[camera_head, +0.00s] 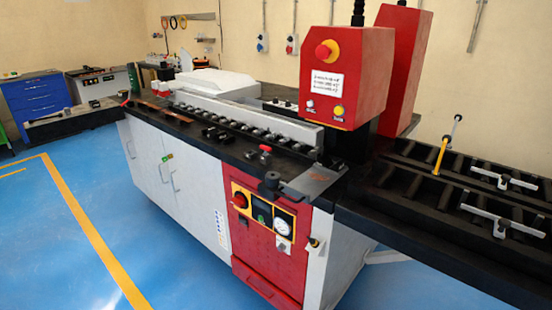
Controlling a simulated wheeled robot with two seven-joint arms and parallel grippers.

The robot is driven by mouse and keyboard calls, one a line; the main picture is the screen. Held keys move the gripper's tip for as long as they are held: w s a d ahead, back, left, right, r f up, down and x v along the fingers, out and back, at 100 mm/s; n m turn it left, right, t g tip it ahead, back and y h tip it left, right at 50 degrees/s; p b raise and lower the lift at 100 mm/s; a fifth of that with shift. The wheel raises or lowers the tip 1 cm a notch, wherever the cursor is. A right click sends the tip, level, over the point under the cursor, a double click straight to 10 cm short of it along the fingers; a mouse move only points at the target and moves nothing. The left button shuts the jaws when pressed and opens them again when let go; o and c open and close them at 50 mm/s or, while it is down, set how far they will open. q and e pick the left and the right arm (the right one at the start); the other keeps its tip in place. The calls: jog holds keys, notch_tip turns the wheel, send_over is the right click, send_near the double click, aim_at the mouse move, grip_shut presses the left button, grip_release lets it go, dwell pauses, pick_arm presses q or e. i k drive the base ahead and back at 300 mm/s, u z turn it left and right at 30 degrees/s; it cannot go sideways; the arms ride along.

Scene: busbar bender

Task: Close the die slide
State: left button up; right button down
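The busbar bender stands in the middle of the head view, with a red bending head (345,85) over its black worktop. A long grey bar with a row of dark rollers (245,125) runs along the worktop toward the head. In front of the head, a flat grey metal plate (315,181) lies at the worktop's front edge, with a black knob (271,182) beside it. A small red-topped handle (265,150) stands behind the knob. I cannot tell for certain which part is the die slide or how far open it is. Neither of my grippers is in view.
A red front panel (265,220) carries a gauge and a red knob. White cabinet doors (165,170) are on the left. A black roller table (450,200) with metal stops extends right. A blue drawer cabinet (38,100) stands far left. The blue floor (60,240) in front is clear.

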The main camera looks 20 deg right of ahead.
aim_at(307, 187)
jog(key=z, duration=0.3)
jog(key=i, duration=0.85)
jog(key=z, duration=0.6)
